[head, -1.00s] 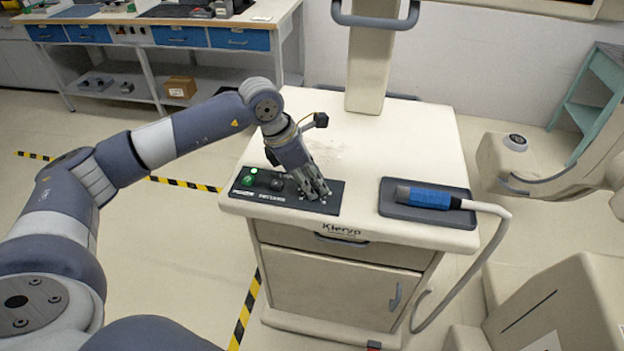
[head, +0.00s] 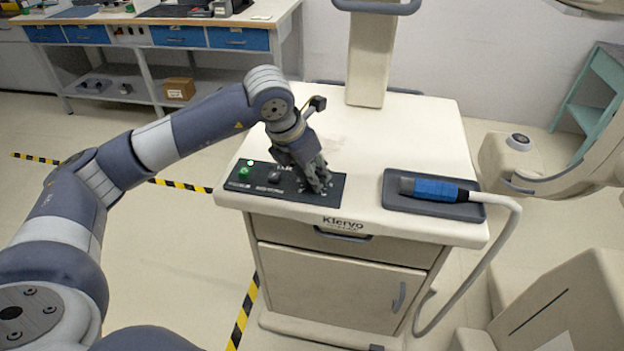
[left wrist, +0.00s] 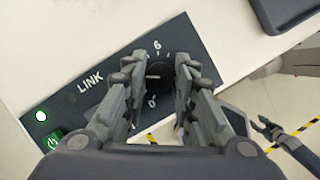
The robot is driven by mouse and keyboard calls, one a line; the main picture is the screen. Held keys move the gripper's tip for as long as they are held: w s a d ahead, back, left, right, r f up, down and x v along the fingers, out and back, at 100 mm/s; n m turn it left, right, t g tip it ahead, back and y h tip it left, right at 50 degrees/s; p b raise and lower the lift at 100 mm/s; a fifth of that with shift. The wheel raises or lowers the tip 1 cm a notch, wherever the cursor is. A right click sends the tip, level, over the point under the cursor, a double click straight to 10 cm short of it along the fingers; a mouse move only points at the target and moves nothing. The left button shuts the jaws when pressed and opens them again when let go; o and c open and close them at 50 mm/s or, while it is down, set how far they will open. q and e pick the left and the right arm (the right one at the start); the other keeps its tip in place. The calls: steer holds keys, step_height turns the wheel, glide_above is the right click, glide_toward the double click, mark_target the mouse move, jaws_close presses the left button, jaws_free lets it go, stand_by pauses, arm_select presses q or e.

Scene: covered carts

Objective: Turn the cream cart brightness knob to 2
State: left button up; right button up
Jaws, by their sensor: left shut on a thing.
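The cream cart (head: 415,130) carries a black control panel (head: 256,190) at its front left top. My left gripper (head: 318,184) is over the panel's right end, pointing down. In the left wrist view, its two fingers (left wrist: 157,85) are shut on the dark round brightness knob (left wrist: 160,72), one on each side. A pale pointer line shows on the knob. The scale marks "6" and "0" are visible; the fingers hide other marks, so the exact setting cannot be read. In the head view the gripper hides the knob. My right gripper (left wrist: 266,128) shows small at the left wrist view's right side.
The panel also has a lit green button (head: 243,171) and a small black control (head: 274,175). A blue-handled probe (head: 435,189) with a pale cable lies in a dark tray (head: 393,192) to the right. The cart's column (head: 368,65) rises behind.

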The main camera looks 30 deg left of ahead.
arm_select(q)
steer(key=n+y+b, duration=0.1)
steer(key=n+b, duration=0.1)
steer(key=n, duration=0.1)
steer(key=shift+d, duration=0.1)
steer(key=shift+n+y+b, duration=0.4)
steer(key=shift+n+b, duration=0.15)
steer(key=shift+n, duration=0.35)
steer(key=shift+r, duration=0.1)
steer(key=o, duration=1.1)
steer(key=shift+c, duration=0.2)
